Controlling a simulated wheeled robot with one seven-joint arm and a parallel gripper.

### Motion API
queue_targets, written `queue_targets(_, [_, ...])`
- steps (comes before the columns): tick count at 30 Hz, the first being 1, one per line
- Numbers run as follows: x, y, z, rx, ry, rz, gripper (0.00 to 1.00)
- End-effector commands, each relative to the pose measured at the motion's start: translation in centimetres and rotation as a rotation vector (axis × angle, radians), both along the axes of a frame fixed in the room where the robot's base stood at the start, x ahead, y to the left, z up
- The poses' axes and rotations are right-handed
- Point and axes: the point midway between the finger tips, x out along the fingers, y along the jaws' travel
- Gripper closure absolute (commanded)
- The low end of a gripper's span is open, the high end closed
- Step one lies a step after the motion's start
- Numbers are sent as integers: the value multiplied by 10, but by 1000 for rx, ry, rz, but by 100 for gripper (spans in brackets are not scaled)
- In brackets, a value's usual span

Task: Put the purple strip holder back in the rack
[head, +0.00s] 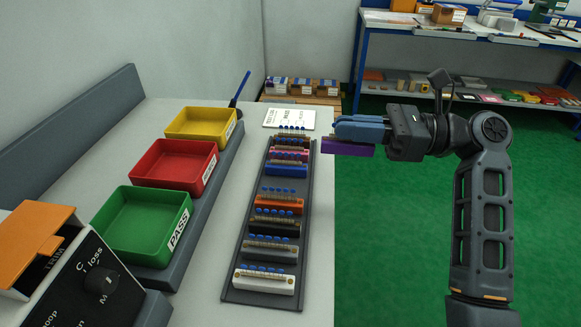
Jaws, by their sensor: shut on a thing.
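The purple strip holder (347,149) is held in the air by my gripper (357,130), just right of the table's right edge. My gripper comes in from the right and is shut on the holder, with blue fingers along its top. The rack (238,280) is a long dark tray on the right side of the table. It bears several strip holders in a column, among them a white one (264,284), an orange one (279,207) and a blue one (286,171). A bare gap shows between the blue and orange holders. The purple holder is apart from the rack.
Yellow (203,122), red (172,160) and green (143,223) trays stand left of the rack. A grey box with a knob (101,283) is at front left. A white card (289,119) lies behind the rack. Green floor is open at right; a blue-framed bench stands behind.

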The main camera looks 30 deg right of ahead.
Motion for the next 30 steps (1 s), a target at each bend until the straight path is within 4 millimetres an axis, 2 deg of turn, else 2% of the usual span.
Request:
queue_targets(15, [59,78,-59,0,2,4,100])
queue_targets(23, [69,90,-73,0,2,1,100])
queue_targets(30, [69,90,-104,0,2,1,100])
